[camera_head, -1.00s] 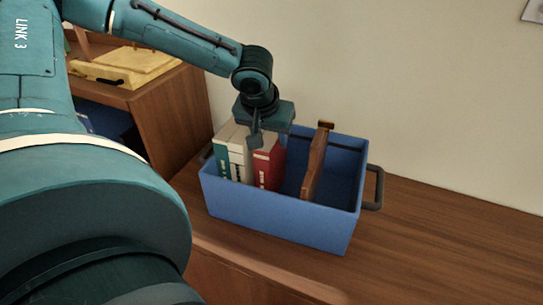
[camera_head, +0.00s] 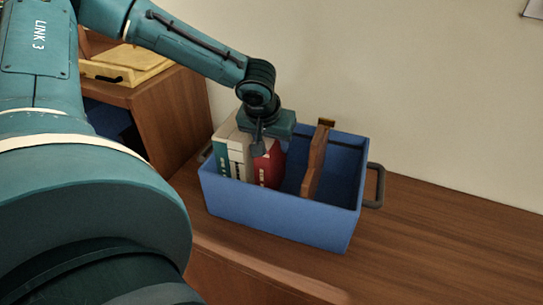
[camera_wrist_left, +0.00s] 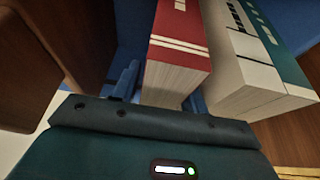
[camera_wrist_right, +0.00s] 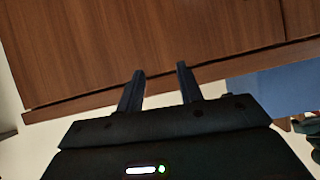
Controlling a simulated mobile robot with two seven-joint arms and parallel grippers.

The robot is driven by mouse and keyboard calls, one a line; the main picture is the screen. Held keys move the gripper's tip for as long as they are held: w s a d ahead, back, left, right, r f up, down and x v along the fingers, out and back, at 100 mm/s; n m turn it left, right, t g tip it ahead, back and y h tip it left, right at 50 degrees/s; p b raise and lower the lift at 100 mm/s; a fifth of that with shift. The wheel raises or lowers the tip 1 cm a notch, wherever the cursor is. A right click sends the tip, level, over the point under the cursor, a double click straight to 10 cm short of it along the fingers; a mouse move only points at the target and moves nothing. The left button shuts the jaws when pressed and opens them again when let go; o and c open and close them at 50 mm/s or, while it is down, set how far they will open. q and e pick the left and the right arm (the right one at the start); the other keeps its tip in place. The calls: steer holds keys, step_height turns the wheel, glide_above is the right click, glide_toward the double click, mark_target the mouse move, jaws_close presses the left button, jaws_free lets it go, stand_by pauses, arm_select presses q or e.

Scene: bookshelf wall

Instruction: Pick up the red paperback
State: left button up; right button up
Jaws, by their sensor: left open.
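The red paperback (camera_head: 270,168) stands upright in the blue crate (camera_head: 275,215), beside the white and teal books. My left gripper (camera_head: 264,150) is over it and partly hides its top. In the left wrist view, the red paperback (camera_wrist_left: 180,45) lies between the fingers of the left gripper (camera_wrist_left: 163,95), one on each side. The fingers are apart, and I cannot tell whether either touches it. My right gripper (camera_wrist_right: 160,70) shows only in its own wrist view, open and empty in front of a brown wooden surface.
A white book (camera_head: 239,162) and a teal book (camera_head: 222,158) stand left of the red one. A brown wooden divider (camera_head: 314,165) stands to its right, with free room beyond it. The wooden top (camera_head: 440,230) right of the crate is clear.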

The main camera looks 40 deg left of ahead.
arm_select(q)
steer(key=shift+f, duration=0.1)
steer(key=shift+c, duration=0.3)
jaws_close()
stand_by(0.9)
